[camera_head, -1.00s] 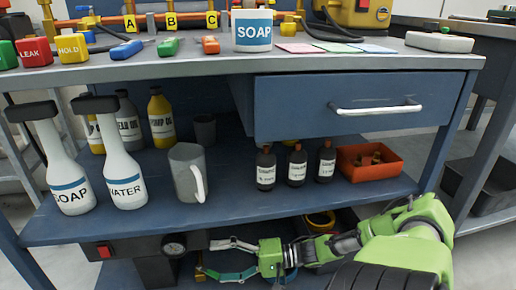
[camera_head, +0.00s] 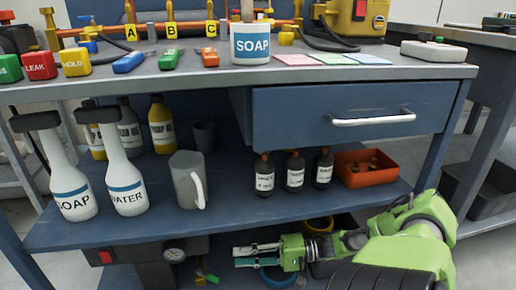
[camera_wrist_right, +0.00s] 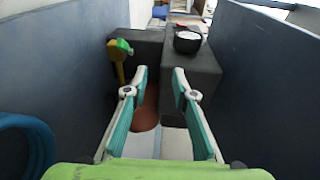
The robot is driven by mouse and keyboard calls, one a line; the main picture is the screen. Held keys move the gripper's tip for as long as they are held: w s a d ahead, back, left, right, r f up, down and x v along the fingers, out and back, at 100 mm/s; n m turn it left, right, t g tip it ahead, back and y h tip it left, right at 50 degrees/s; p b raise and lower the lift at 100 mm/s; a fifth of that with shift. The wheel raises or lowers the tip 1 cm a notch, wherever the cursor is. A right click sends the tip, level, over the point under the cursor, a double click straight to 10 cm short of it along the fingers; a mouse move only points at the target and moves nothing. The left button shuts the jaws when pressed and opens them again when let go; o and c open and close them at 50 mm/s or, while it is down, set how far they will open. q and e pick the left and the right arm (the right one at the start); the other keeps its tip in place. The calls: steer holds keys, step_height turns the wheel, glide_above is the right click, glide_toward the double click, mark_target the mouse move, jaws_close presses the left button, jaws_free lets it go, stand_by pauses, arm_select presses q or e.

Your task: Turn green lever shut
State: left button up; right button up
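The green lever (camera_head: 208,277) sits low under the shelf, on a small brass valve (camera_head: 199,266). In the right wrist view the green lever (camera_wrist_right: 123,46) is at the top of the brass valve (camera_wrist_right: 116,68), beyond the left fingertip. My right gripper (camera_head: 238,257) is in the lower space, to the right of the lever and apart from it. In the wrist view the right gripper (camera_wrist_right: 160,72) has its two teal-padded fingers spread, with nothing held between them. My left gripper is not in view.
A dark pump block (camera_wrist_right: 188,75) with a gauge (camera_wrist_right: 187,40) stands beyond the fingers. A blue hose coil (camera_wrist_right: 22,145) lies at left. Blue side walls flank the gripper. The shelf (camera_head: 250,215) above holds bottles, a mug (camera_head: 186,180) and an orange bin (camera_head: 372,178).

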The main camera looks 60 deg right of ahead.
steer(key=shift+s+d, duration=0.6)
steer(key=shift+d, duration=0.3)
steer(key=shift+s+d, duration=0.6)
steer(key=shift+d, duration=0.25)
